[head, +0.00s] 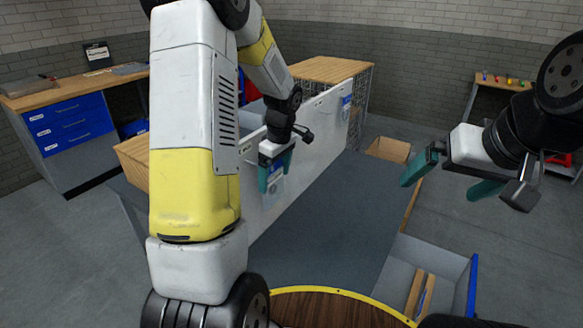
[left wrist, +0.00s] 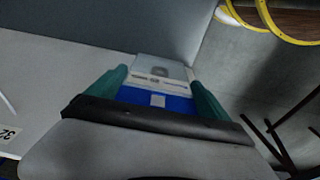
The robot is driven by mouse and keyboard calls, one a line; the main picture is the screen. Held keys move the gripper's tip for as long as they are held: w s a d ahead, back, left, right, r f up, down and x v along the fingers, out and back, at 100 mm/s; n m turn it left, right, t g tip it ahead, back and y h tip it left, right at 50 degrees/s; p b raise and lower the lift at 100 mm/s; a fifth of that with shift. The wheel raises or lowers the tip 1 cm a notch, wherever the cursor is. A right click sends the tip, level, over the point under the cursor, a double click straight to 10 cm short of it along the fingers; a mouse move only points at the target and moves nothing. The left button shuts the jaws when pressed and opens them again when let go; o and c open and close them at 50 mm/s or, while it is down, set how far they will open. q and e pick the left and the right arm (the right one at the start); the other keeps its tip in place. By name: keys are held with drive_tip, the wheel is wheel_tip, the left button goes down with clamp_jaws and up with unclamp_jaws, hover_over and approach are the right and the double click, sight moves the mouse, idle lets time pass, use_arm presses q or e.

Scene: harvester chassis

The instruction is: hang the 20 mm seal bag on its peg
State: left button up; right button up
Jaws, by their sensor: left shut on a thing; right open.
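A small seal bag with a blue header (left wrist: 155,101) and a pale body is held between the teal fingers of my left gripper (left wrist: 160,90) in the left wrist view. In the head view my left gripper (head: 276,168) is shut on this bag (head: 276,186), close in front of the white peg board (head: 312,134). Whether the bag touches the board cannot be told, and its size print is not legible. The 20 mm peg cannot be made out. My right gripper (head: 450,178) is open and empty, out to the right.
Another blue-headed bag (head: 346,107) hangs at the board's far end. A label reading 32 (left wrist: 8,134) shows upside down in the left wrist view. The dark grey worktop (head: 330,215) before the board is clear. A grey bin (head: 440,265) stands at the front right.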

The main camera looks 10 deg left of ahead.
use_arm(q)
drive_tip(key=w+a+f, duration=0.1)
drive_tip(key=w+a, duration=0.1)
drive_tip(key=a, duration=0.4)
drive_tip(key=shift+w+a+f, duration=0.2)
drive_tip(key=shift+a, duration=0.2)
idle(0.4)
idle(0.6)
drive_tip(key=o, duration=1.1)
drive_tip(key=shift+c, duration=0.2)
